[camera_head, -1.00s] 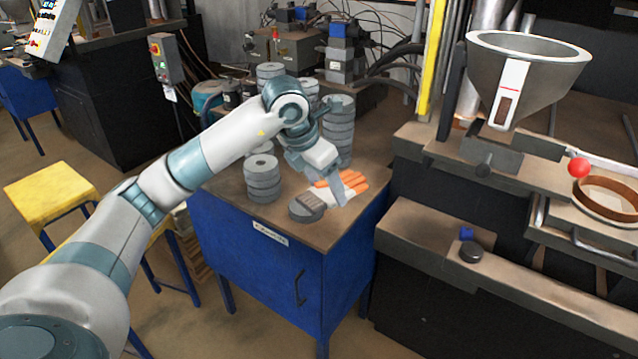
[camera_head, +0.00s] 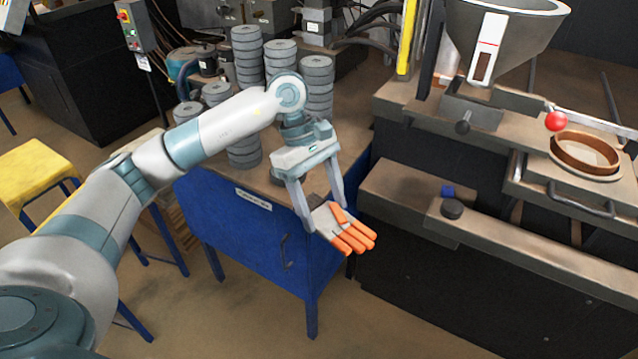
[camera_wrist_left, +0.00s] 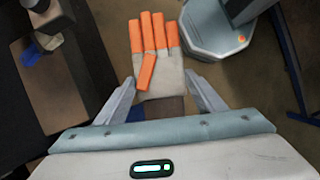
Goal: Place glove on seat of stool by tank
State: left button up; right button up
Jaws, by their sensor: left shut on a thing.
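My left gripper (camera_head: 328,214) is shut on the glove, holding it by its cuff end. The glove (camera_head: 350,236) has a whitish palm and orange fingers. It is clear of the cabinet top, in front of the cabinet's right edge in the head view. In the left wrist view the glove (camera_wrist_left: 158,70) lies between the fingers of my left gripper (camera_wrist_left: 160,82), orange fingers pointing away. A yellow stool (camera_head: 38,168) with blue legs stands at the far left. A second stool is partly hidden behind my left arm. I cannot make out a tank for certain. My right gripper is out of view.
A blue cabinet (camera_head: 240,230) stands below my left arm, with stacks of grey discs (camera_head: 317,85) on top. A dark machine bench (camera_head: 470,225) with a metal hopper (camera_head: 500,30) fills the right. Brown floor is open at the front left.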

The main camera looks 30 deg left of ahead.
pick_arm(q)
jog(key=s+d+f+m+g+y, duration=0.1)
jog(key=s+d+m+g+y, duration=0.2)
jog(key=s+m, duration=0.5)
jog(key=shift+f+m+y, duration=0.4)
jog(key=shift+m+y, duration=0.3)
jog(key=shift+m, duration=2.5)
